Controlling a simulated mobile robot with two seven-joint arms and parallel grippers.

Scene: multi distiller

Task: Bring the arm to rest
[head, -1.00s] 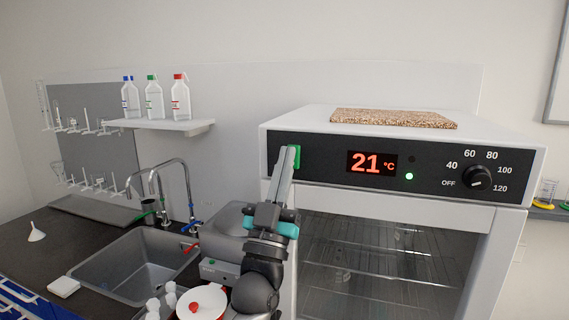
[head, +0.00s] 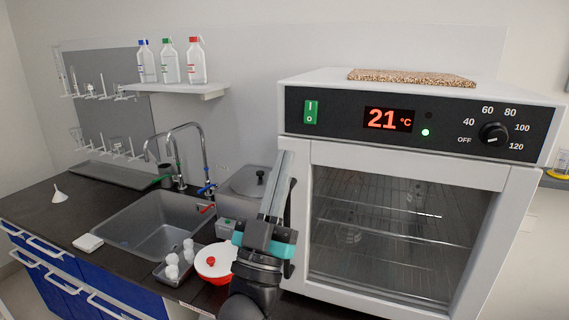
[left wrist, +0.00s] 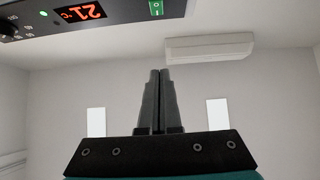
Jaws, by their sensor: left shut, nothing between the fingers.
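My left gripper (head: 284,158) points upward in the head view, in front of the left edge of the oven (head: 320,160). Its fingers are shut together with nothing between them, as the left wrist view (left wrist: 159,75) also shows. The fingertips are below the green power switch (head: 310,112) and apart from it. The oven display (head: 388,119) reads 21 °C and a green light (head: 425,132) is lit beside it. My right gripper is not in view.
A sink (head: 160,235) with taps lies to the left. A red-and-white lidded pot (head: 214,262) and a small tray of white pieces (head: 173,270) stand close left of my arm. Bottles (head: 170,62) stand on a wall shelf. The space above the counter's left part is free.

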